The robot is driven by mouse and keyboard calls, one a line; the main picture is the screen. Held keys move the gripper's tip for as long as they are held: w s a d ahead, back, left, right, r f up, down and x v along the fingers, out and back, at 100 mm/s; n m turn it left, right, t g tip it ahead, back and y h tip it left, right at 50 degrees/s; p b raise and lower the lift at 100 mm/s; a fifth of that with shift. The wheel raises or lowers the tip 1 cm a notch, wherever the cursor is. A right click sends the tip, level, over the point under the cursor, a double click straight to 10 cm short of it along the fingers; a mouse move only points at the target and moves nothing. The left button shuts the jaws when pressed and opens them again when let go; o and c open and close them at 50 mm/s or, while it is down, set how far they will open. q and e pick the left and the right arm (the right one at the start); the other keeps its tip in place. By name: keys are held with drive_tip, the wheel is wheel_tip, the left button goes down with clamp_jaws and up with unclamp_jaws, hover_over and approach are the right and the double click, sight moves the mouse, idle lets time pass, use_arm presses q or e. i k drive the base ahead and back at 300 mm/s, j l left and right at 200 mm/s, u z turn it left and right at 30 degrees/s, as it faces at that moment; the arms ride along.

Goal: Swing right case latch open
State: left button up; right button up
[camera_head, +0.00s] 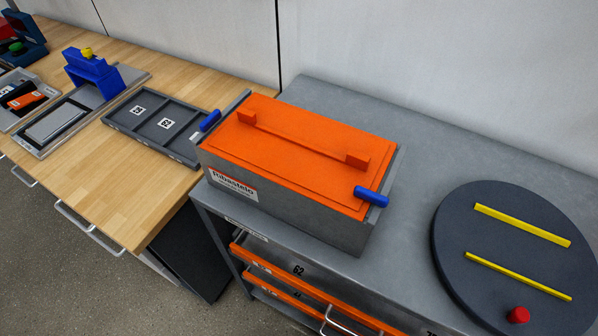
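A grey case (285,218) with an orange lid (290,152) stands on the grey bench. The lid has a long raised orange bar handle (300,138) and looks closed. The right case latch is a blue handle (371,196) at the lid's right front corner, lying across the edge of the case. A second blue latch handle (210,120) sits at the case's left side. I cannot tell from this view whether either latch is fastened. Neither of my grippers shows in the head view.
A dark round plate (460,220) with yellow bars and a red knob (518,314) lies right of the case on the grey bench (420,140). A compartment tray (130,126) and blue fixture (92,72) stand on the wooden bench at left. Orange-fronted drawers (290,285) are below.

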sight(377, 199)
drive_tip(key=k+j, duration=0.25)
drive_tip(key=j, duration=0.15)
drive_tip(key=k+j, duration=0.25)
drive_tip(key=j, duration=0.15)
drive_tip(key=k+j, duration=0.25)
drive_tip(key=j+u, duration=0.05)
drive_tip(key=j, duration=0.05)
